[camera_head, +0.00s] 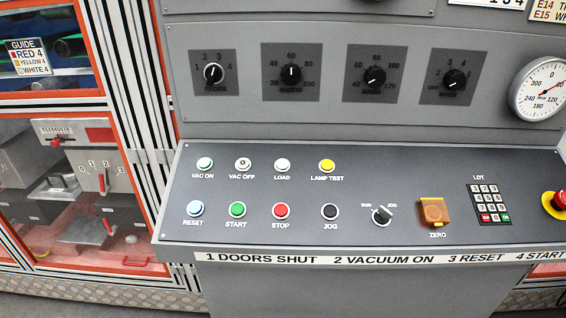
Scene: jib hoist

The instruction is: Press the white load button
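The white load button (282,164) sits in the upper row of the sloped grey control panel (350,190), with the label LOAD below it. To its left is the white VAC OFF button (243,164) with a dark centre mark. To its right is the yellow LAMP TEST button (327,166). Nothing covers the load button. Neither of my grippers shows in the head view.
The lower row holds the blue RESET (195,208), green START (237,209), red STOP (281,210) and black JOG (330,211) buttons. Right of them are a RUN/JOG selector (382,215), an orange ZERO cover (433,211), a keypad (489,203) and a red emergency stop (555,203).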

